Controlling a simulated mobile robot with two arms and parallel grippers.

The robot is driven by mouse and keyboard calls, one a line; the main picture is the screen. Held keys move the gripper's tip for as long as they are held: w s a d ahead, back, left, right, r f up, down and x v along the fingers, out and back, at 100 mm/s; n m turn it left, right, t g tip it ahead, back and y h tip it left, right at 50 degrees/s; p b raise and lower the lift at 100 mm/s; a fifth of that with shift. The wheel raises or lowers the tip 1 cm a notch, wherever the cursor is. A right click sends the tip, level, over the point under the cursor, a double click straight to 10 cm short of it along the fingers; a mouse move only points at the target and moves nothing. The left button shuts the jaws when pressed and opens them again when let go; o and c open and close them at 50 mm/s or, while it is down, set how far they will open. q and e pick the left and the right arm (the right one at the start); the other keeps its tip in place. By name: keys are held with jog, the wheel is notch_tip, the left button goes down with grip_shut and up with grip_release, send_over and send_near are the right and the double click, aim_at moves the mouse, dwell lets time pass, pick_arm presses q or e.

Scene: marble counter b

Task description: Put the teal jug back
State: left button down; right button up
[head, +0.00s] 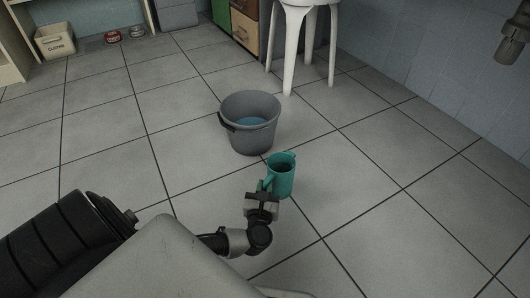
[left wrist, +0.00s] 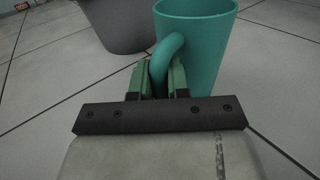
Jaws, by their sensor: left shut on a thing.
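The teal jug (head: 283,176) is upright in front of the grey bucket in the head view, its dark opening facing up. It also fills the upper middle of the left wrist view (left wrist: 204,50). My left gripper (head: 264,189) is shut on the jug's handle, with its fingers (left wrist: 163,80) on either side of the handle in the left wrist view. Whether the jug touches the floor I cannot tell. My right gripper is not in view.
A grey bucket (head: 250,140) with bluish water stands just behind the jug. A white stool (head: 293,50) is at the back. A cream bin (head: 55,42) and bowls (head: 113,37) are at the far left. The tiled floor (head: 390,240) to the right is clear.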

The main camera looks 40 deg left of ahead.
pick_arm(q)
jog(key=shift+r, duration=0.15)
jog(key=c, duration=1.1)
grip_release()
jog(key=shift+f, duration=0.2)
jog(key=shift+r, duration=0.1)
